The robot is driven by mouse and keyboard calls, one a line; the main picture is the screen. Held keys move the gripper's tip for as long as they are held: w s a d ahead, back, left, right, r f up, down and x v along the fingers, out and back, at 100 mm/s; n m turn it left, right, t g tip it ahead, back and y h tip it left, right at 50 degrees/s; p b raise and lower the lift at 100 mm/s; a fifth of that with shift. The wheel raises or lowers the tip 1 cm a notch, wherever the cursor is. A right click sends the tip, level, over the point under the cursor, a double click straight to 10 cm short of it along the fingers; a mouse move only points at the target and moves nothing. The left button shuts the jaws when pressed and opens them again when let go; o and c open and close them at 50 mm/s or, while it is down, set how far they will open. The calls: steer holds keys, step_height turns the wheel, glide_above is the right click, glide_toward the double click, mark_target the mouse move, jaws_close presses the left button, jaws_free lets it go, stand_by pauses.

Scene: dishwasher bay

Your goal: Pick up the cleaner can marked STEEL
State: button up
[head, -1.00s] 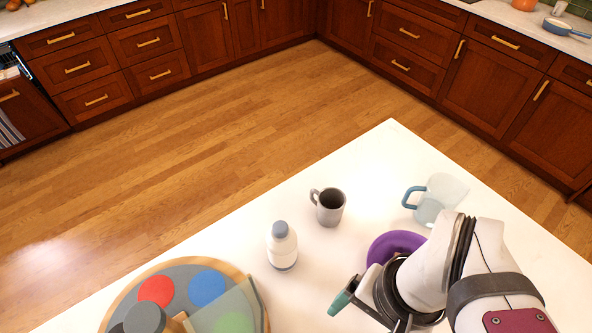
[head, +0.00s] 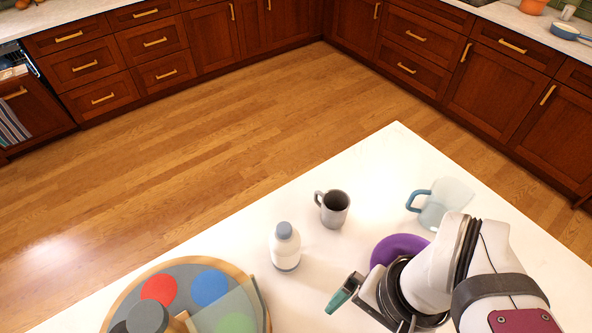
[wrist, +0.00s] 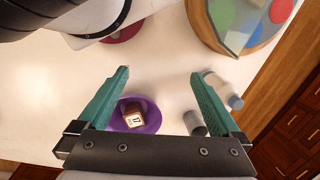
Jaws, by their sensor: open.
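No can with a readable STEEL marking shows in either view. A grey round-topped object (head: 147,318) stands on the round tray at the bottom left of the head view, cut off by the frame edge; no label on it shows. My gripper (wrist: 158,73) is open and empty, its two green fingers apart above the white table. In the head view one green finger (head: 345,292) shows beside the purple bowl (head: 396,248). In the wrist view the purple bowl (wrist: 137,114) lies near the left finger and holds a small brown and white block (wrist: 133,117) marked 17.
A grey mug (head: 334,209), a white bottle with a grey cap (head: 285,248) and a clear, blue-handled pitcher (head: 440,203) stand on the white table (head: 385,150). The round wooden-rimmed tray (head: 121,294) bears coloured discs and a translucent panel. The table's far corner is clear.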

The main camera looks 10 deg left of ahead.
steer(key=w+a+f+m+g+y, duration=0.3)
steer(key=w+a+m+y, duration=0.15)
steer(key=w, duration=0.35)
steer(key=m+t+y, duration=0.3)
steer(key=m+y, duration=0.4)
steer(key=m, duration=0.1)
glide_toward(273, 248)
steer(key=w+d+f, duration=0.3)
steer(key=d, duration=0.1)
steer(key=x, duration=1.5)
steer(key=shift+s+a+f, duration=0.15)
steer(key=shift+s+f, duration=0.15)
steer(key=shift+f, duration=0.1)
steer(key=c, duration=1.5)
steer(key=shift+c, duration=0.2)
steer(key=shift+r, duration=0.1)
